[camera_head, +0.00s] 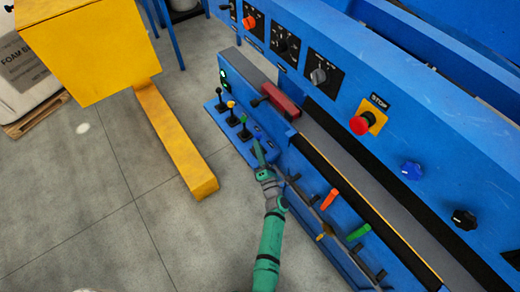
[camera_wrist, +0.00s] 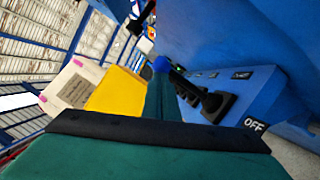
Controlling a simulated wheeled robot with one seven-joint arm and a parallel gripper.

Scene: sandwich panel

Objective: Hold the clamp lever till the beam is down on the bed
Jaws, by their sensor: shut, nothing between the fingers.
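A row of small levers stands on the blue ledge at the machine's left end: black-knobbed (camera_head: 219,92), yellow-knobbed (camera_head: 231,105), green-knobbed (camera_head: 243,120) and a blue-knobbed one (camera_wrist: 162,65). Which is the clamp lever, I cannot read. My gripper (camera_head: 259,152) is shut and empty at the blue-knobbed lever, at the ledge's near end. In the wrist view the green finger tip is against or just beside the blue knob; contact cannot be told. The lever's black base (camera_wrist: 217,103) is near an OFF label. A long grey bar, perhaps the beam (camera_head: 365,170), runs along the machine; its gap to the bed is unclear.
A red block (camera_head: 281,98) sits at the bar's left end. A red stop button (camera_head: 359,125) and dials are on the upper panel. Orange (camera_head: 329,199) and green (camera_head: 358,232) handles line the front.

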